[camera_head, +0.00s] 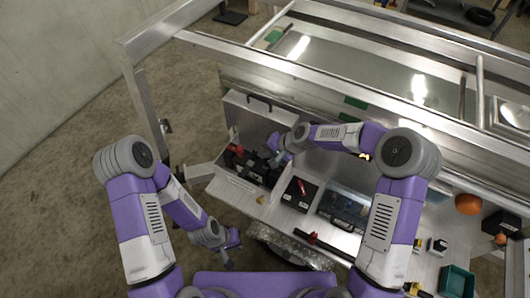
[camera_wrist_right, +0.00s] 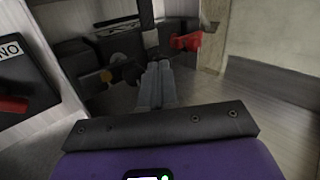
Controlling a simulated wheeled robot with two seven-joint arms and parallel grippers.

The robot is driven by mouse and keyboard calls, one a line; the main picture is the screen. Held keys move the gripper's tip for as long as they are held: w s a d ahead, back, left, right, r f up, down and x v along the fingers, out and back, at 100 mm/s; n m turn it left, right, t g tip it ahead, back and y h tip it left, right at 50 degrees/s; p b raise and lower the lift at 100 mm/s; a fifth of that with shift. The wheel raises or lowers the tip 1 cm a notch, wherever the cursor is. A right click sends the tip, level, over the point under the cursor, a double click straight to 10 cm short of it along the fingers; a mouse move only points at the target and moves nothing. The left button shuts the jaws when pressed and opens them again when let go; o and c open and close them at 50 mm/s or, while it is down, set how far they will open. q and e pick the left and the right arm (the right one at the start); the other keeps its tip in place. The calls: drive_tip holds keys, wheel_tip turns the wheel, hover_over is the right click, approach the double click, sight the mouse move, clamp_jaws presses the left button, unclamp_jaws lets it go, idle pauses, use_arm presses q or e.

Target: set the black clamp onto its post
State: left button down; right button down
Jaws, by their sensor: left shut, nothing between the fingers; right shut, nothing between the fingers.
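My right gripper (camera_head: 271,156) is shut and empty, at the open-topped metal box on the left of the trailer bench. In the right wrist view its closed fingers (camera_wrist_right: 155,84) point at a cluster of dark parts (camera_wrist_right: 122,48). A red handle (camera_wrist_right: 188,41) sticks out beside them. In the head view the dark parts (camera_head: 257,170) lie in that box, with red bits at the left. I cannot tell which of these is the black clamp or its post. My left gripper (camera_head: 227,262) is shut and empty, low, outside the bench.
A black case with a red handle (camera_head: 299,193) stands right of the box, with another dark case (camera_head: 343,208) beyond. A black bar with a red part (camera_head: 313,238) lies in front. Aluminium rails surround the bench.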

drive_tip(key=shift+d, duration=0.1)
idle(0.5)
drive_tip(key=shift+s+d+f+b, duration=0.15)
drive_tip(key=shift+s+d+b, duration=0.25)
drive_tip(key=shift+d, duration=0.2)
drive_tip(key=p+v, duration=0.1)
drive_tip(key=v, duration=0.6)
drive_tip(key=shift+r, duration=0.25)
drive_tip(key=shift+s, duration=0.15)
